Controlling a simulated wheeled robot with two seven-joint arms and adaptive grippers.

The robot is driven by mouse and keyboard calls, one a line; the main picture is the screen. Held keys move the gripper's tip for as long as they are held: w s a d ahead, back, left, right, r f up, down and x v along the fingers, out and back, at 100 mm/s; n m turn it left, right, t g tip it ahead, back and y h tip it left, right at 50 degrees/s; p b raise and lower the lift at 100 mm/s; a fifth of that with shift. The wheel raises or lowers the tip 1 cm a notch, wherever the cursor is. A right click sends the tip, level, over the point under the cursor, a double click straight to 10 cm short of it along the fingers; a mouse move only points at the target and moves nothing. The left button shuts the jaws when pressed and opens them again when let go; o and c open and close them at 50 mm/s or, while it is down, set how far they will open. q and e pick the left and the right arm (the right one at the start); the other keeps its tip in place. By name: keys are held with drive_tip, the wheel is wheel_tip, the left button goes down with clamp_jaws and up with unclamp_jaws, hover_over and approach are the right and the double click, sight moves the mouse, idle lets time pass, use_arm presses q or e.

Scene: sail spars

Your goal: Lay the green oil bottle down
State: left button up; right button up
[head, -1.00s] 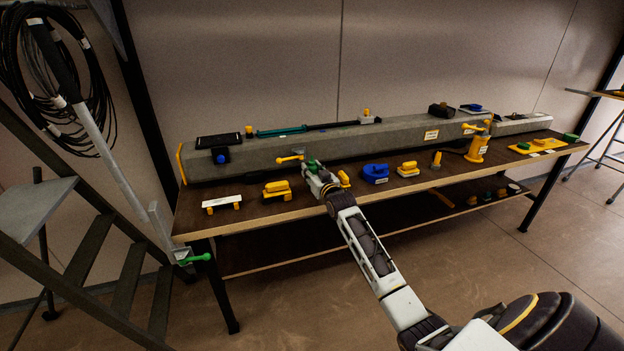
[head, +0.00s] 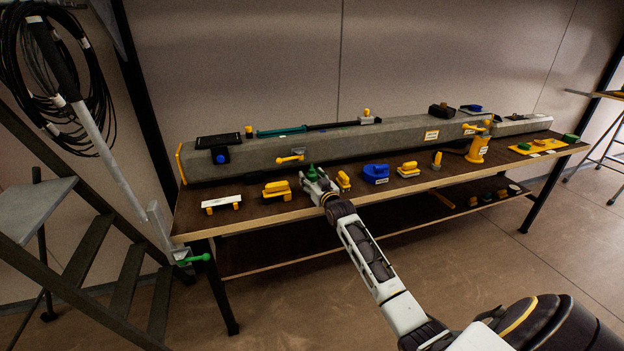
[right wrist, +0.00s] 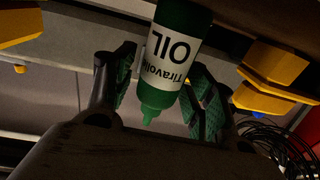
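The green oil bottle (head: 311,173) is upright in my right gripper (head: 318,182), above the front part of the bench, left of the middle. In the right wrist view the bottle (right wrist: 180,48) appears upside down, with its nozzle towards the palm and its white OIL label showing; its base is out of frame. The green-padded fingers of the right gripper (right wrist: 163,62) are on either side of it, closed about its body. Whether its base touches the bench is hidden. My left gripper is not in view.
A long grey spar (head: 300,147) lies along the back of the bench (head: 245,217). Yellow blocks (head: 277,189) stand left of the gripper; a small yellow piece (head: 343,180) and a blue block (head: 376,174) stand right. A stepladder (head: 85,240) is at the left.

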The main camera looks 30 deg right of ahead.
sight(314, 180)
drive_tip(key=shift+r, duration=0.15)
drive_tip(key=shift+s, duration=0.2)
drive_tip(key=shift+s+a+p, duration=0.25)
drive_tip(key=shift+s+p, duration=0.05)
drive_tip(key=shift+s, duration=0.8)
drive_tip(key=shift+s+a, duration=0.15)
drive_tip(key=shift+s, duration=0.9)
drive_tip(key=shift+s+a+p, duration=0.15)
drive_tip(key=shift+s+p, duration=0.1)
drive_tip(key=shift+s, duration=0.65)
drive_tip(key=shift+s+a+p, duration=0.1)
drive_tip(key=shift+s+p, duration=0.15)
drive_tip(key=shift+s, duration=0.6)
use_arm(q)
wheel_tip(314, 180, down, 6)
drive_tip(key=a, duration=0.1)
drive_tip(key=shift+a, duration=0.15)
use_arm(e)
drive_tip(key=shift+s+a, duration=0.15)
drive_tip(key=shift+s, duration=0.75)
drive_tip(key=shift+s+a, duration=0.15)
drive_tip(key=shift+s, duration=0.75)
